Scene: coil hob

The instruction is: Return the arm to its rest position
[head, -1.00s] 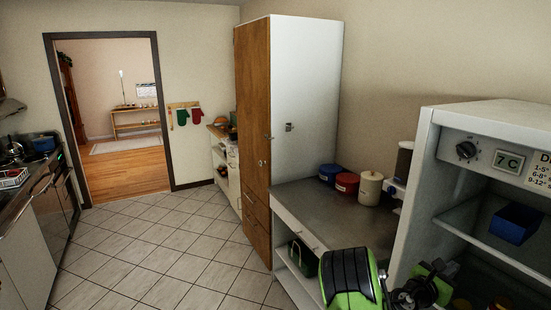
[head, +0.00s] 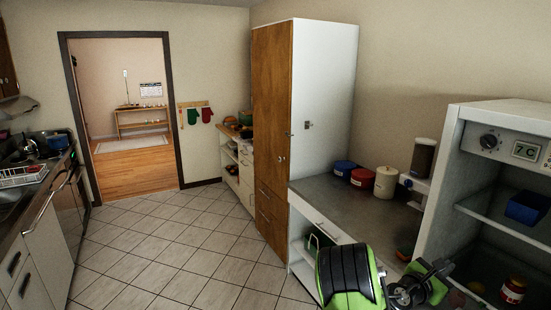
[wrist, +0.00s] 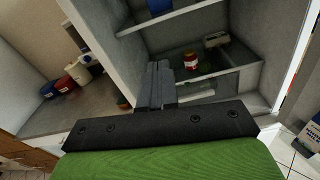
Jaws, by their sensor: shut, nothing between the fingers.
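My gripper (wrist: 155,85) shows in the wrist view with its two dark fingers together and nothing between them. It points toward the open fridge (wrist: 208,45), in front of its lower shelves, and touches nothing that I can see. In the head view my green and black arm (head: 350,280) is folded low at the bottom, in front of the counter and the fridge (head: 457,140). The fingertips are not clear in the head view.
A jar with a red lid (head: 513,290) and a blue box (head: 527,207) sit in the fridge. The tiled floor (head: 160,250) at left is clear.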

